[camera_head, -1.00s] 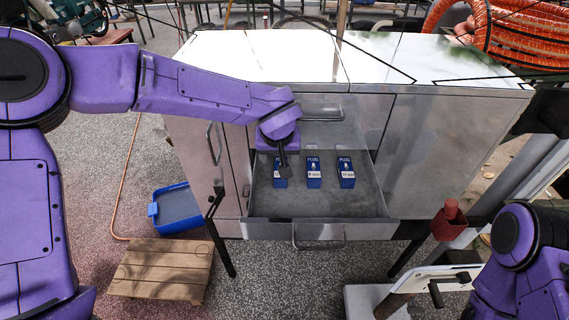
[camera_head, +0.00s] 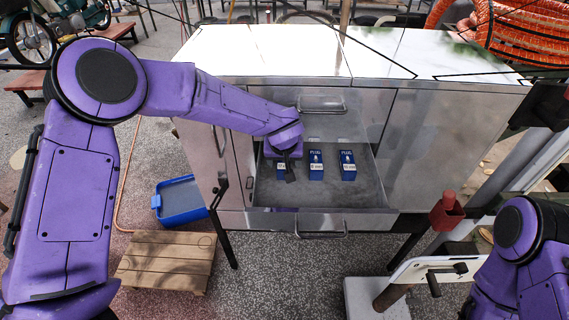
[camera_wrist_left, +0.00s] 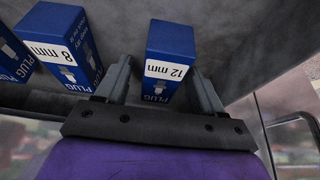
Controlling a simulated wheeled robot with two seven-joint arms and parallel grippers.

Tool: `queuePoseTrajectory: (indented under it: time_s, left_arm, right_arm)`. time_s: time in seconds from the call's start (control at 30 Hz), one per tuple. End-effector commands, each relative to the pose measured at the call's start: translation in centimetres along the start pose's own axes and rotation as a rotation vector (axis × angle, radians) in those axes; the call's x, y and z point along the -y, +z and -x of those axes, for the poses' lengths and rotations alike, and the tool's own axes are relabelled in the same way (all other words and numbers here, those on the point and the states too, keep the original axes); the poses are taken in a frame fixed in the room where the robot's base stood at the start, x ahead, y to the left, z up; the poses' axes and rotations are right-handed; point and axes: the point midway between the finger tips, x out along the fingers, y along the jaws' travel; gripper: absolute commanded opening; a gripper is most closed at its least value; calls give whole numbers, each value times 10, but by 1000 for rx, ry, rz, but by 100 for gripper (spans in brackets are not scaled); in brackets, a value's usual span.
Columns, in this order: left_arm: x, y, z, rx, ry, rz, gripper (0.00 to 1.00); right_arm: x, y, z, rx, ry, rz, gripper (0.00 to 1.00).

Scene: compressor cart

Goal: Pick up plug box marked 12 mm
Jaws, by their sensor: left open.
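The blue plug box marked 12 mm (camera_wrist_left: 169,45) stands between the two fingers of my left gripper (camera_wrist_left: 162,80) in the left wrist view, its label upside down there. The fingers are open, one on each side, with the box not clamped. In the head view this box (camera_head: 280,172) is the leftmost of three in the open drawer, partly hidden by my left gripper (camera_head: 288,172). The box marked 8 mm (camera_wrist_left: 62,45) stands beside it and is the middle one (camera_head: 316,166) in the head view. My right gripper is not in view.
A third plug box (camera_head: 347,166) stands to the right in the drawer (camera_head: 345,196). The drawer walls enclose the boxes; the drawer's front is bare floor. A blue tray (camera_head: 180,202) and a wooden pallet (camera_head: 167,262) lie on the ground at left. A red holder (camera_head: 447,212) is at right.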

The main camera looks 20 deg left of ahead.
Motion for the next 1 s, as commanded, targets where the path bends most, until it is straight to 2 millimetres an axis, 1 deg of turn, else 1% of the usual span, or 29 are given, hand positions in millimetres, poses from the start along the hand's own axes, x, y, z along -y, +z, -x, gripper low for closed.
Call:
queuePoseTrajectory:
  time_s: [0.23, 0.27, 0.3, 0.37, 0.4, 0.43, 0.67, 0.8, 0.9, 0.93, 1.0]
  left_arm:
    - [0, 1, -1, 1, 0, 1, 68]
    - [0, 1, -2, 1, 0, 1, 58]
    - [0, 1, -2, 1, 0, 1, 45]
    - [0, 1, -2, 1, 0, 1, 26]
    - [0, 1, -2, 1, 0, 1, 13]
    - [0, 1, -2, 1, 0, 1, 12]
    - [0, 1, -2, 1, 0, 0, 12]
    - [0, 1, -2, -2, 1, 0, 12]
    - [0, -5, 10, -1, 3, 3, 12]
    - [0, -4, 13, -1, 2, 3, 12]
    - [0, 10, 16, 1, 0, -2, 12]
  right_arm:
    - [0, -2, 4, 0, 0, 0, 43]
    - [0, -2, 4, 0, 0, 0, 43]
    - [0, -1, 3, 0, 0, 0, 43]
    - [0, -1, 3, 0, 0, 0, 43]
    - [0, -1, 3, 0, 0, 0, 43]
    - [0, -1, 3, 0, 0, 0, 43]
    - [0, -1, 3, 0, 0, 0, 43]
    - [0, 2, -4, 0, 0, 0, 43]
    - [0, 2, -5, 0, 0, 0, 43]
    - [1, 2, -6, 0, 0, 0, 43]
    - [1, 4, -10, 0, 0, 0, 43]
